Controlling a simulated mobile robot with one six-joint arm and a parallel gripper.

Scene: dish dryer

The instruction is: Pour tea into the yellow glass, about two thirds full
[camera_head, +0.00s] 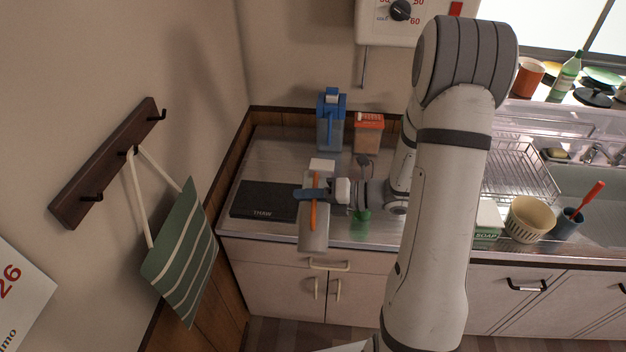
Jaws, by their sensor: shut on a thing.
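My gripper (318,193) is at the counter's left part, above its front area. It is shut on a pale grey container (314,238) with an upright orange strip; what the strip is I cannot tell. The container reaches from near a white block-like part (322,165) down past the counter's front edge in the picture. Whether it is tilted, and whether it holds tea, I cannot tell. No yellow glass can be made out; my arm hides part of the counter. A small green object (361,222) shows just below my wrist, partly hidden.
A black THAW board (265,201) lies left of my gripper. Right of my arm are a dish rack (522,172), a cream ribbed cup (528,219) and a blue cup (567,224).

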